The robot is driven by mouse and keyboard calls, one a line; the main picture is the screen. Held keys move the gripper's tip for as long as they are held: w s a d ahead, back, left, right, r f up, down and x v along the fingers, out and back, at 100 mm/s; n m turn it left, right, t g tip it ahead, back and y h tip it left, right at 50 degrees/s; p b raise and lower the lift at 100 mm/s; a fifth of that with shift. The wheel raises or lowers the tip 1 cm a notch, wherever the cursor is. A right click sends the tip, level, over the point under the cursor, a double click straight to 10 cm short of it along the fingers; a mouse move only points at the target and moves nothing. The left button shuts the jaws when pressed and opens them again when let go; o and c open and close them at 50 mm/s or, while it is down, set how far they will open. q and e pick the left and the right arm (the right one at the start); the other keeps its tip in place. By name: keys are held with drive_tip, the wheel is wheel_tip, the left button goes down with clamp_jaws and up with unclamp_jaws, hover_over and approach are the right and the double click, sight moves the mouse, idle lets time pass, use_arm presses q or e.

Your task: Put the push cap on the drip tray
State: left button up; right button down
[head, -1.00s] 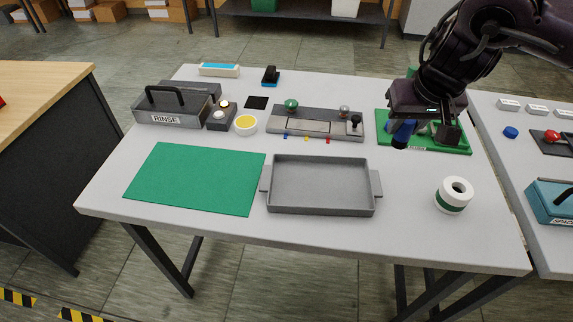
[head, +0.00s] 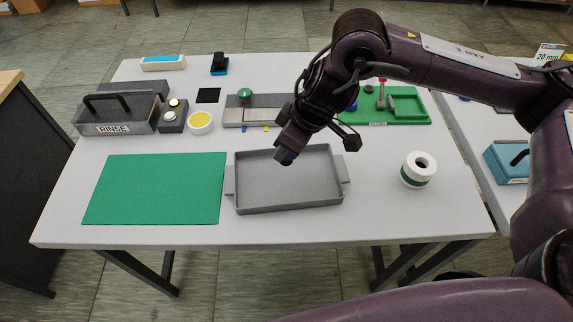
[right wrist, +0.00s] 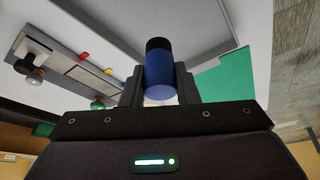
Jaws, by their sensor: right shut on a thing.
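The push cap, a blue cylinder with a black end (right wrist: 160,75), is between the two fingers of my right gripper (right wrist: 158,88), which is shut on it. In the head view, only a little of the cap's blue (head: 285,158) shows below my right gripper (head: 288,150). The grey drip tray (head: 290,187) lies on the table, shallow and empty, with a handle at each end. The gripper and cap are over the back part of the tray. The height of the cap above it is hard to tell. My left gripper is not in view.
A green mat (head: 155,190) lies left of the tray. A white and green roll (head: 418,170) stands right of it. Behind are a RINSE caddy (head: 110,115), a yellow dish (head: 200,123), a grey fixture (head: 240,112) partly hidden by my arm, and a green tray (head: 415,108).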

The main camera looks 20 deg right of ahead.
sight(290, 163)
drive_tip(key=shift+f, duration=3.45)
drive_tip(key=shift+f, duration=0.1)
drive_tip(key=c, duration=1.1)
unclamp_jaws()
drive_tip(key=shift+r, duration=0.3)
drive_tip(key=v, duration=1.1)
drive_tip(key=shift+s+d+r, duration=0.15)
drive_tip(key=shift+s+r, duration=0.1)
drive_tip(key=shift+r, duration=0.05)
